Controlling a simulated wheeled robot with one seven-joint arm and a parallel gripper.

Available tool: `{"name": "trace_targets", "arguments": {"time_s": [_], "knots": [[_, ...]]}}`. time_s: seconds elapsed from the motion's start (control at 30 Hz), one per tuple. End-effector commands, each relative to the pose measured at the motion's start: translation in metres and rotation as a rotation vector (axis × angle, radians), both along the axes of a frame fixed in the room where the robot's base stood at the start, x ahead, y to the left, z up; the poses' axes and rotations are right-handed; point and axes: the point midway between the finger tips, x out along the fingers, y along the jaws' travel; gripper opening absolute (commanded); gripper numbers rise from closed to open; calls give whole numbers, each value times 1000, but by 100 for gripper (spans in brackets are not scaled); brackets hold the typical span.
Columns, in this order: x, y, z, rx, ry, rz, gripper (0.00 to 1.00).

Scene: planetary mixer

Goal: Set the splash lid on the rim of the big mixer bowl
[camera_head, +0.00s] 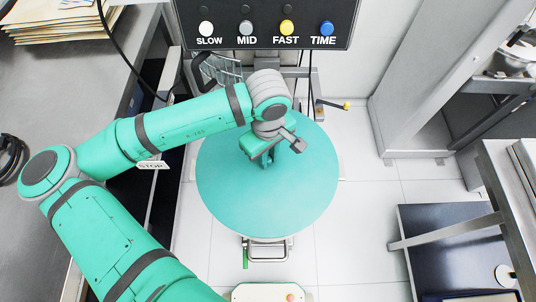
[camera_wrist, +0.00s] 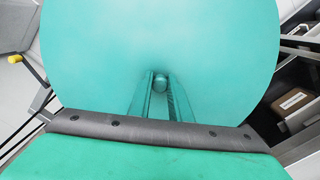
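The splash lid (camera_head: 240,200) is a large flat teal disc, seen from above in the head view. It also fills the upper part of the wrist view (camera_wrist: 100,60). My gripper (camera_head: 270,158) is over the lid's middle. In the wrist view the fingers of my gripper (camera_wrist: 160,86) stand close on both sides of a small round teal knob at the lid's centre and look shut on it. The mixer bowl is hidden under the lid, so I cannot tell whether the lid touches its rim.
The mixer's control panel (camera_head: 265,25) with coloured buttons stands behind the lid. A yellow-tipped lever (camera_head: 333,105) sticks out at the right. A steel counter (camera_head: 40,105) lies left, and a dark low shelf (camera_head: 445,245) lies right. White floor shows between.

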Motion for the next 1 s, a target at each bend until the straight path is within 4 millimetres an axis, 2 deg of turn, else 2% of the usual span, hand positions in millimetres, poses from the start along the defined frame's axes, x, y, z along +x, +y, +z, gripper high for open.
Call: {"name": "trace_targets", "arguments": {"time_s": [0.03,0.07,0.1,0.47,0.57,1.0], "knots": [[1,-1,1,-2,-4,0,29],[1,-1,1,-2,-4,0,36],[1,-1,1,-1,-3,0,39],[1,-1,5,-1,-3,0,39],[1,-1,17,-2,-4,-1,39],[2,0,93,-1,-6,0,39]]}}
